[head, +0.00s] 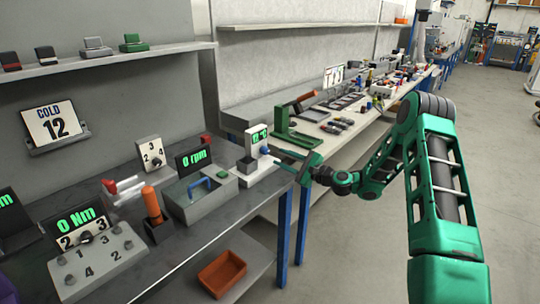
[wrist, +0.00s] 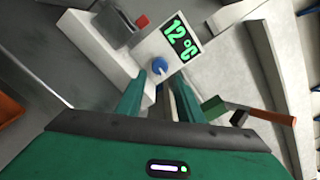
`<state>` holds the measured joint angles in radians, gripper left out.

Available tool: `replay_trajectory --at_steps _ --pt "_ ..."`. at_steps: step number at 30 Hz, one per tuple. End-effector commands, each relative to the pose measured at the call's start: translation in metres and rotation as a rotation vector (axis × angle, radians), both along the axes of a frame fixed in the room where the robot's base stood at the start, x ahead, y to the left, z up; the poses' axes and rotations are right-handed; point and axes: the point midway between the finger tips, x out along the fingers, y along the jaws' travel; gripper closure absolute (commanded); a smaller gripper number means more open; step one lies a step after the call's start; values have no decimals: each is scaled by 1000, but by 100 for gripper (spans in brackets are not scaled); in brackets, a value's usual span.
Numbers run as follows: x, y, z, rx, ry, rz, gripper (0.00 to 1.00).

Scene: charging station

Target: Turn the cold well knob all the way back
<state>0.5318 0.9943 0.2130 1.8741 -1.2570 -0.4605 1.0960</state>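The cold well (head: 252,124) is a white unit with an upright panel at the right end of the near bench. Its green display (head: 259,135) reads 12 °C, and the display also shows in the wrist view (wrist: 179,39). A small round blue knob (head: 264,150) sits below the display; in the wrist view the knob (wrist: 159,65) is seen face on. My gripper (head: 279,158) reaches in from the right, in front of the knob. In the wrist view my gripper (wrist: 158,80) is open, with the knob in line with the gap between its fingertips. Contact cannot be told.
A wall sign (head: 54,125) reads COLD 12. Left of the cold well stand a grey box with a blue handle (head: 199,187) and a 0 rpm display (head: 194,157). A green stand (head: 292,130) is close behind my gripper. An orange bin (head: 222,272) lies below the bench.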

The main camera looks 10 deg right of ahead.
Motion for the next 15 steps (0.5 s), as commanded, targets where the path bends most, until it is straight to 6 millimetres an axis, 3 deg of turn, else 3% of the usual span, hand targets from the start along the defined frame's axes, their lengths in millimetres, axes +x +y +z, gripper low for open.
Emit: replay_trajectory --at_steps 9,15 --pt "43 32 0 -4 -2 1 66" --pt "57 42 0 -4 0 1 66"
